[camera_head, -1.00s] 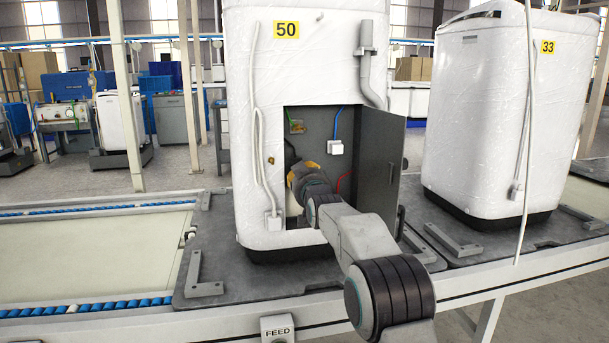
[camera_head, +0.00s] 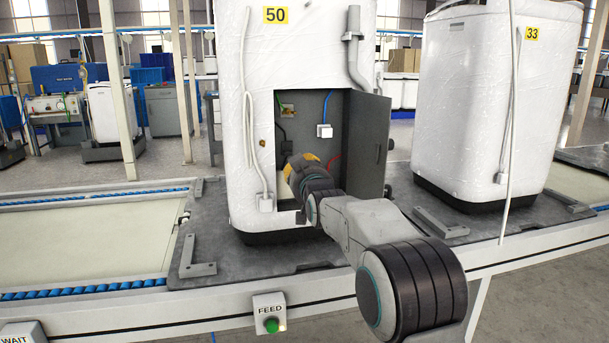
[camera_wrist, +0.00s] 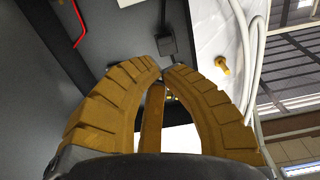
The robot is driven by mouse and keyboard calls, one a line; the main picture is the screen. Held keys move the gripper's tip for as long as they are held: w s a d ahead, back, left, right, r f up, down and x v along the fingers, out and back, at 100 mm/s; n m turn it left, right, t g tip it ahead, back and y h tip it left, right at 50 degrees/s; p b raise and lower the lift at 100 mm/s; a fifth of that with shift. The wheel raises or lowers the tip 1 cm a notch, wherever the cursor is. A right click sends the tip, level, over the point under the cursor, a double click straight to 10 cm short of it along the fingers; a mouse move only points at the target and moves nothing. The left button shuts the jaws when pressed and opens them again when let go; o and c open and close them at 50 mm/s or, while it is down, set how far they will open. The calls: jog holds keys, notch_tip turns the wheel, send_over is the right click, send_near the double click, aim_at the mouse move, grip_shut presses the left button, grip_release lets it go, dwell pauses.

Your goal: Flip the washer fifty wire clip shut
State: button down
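Washer fifty (camera_head: 240,75) is a white wrapped machine with a yellow 50 label and an open grey front door (camera_head: 369,150). In its opening are a white box with a blue wire (camera_head: 324,131), a brass part with a green wire (camera_head: 287,110) and a red wire (camera_head: 333,160). My gripper (camera_head: 297,165) reaches into the lower opening. In the wrist view its yellow fingers (camera_wrist: 163,70) curve together, tips nearly touching. A yellow-brown strip (camera_wrist: 151,115) shows between them. A black block with a cable (camera_wrist: 175,45) lies beyond the tips. I cannot make out the clip for certain.
Washer 33 (camera_head: 490,100) stands at right with a hanging white cord. A dark pallet (camera_head: 205,235) lies under washer fifty on the conveyor. A FEED button box (camera_head: 269,315) is on the front rail. The conveyor at left (camera_head: 80,235) is clear. A yellow knob (camera_wrist: 222,65) projects from the white panel.

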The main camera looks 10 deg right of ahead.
jog(key=shift+s, duration=2.6)
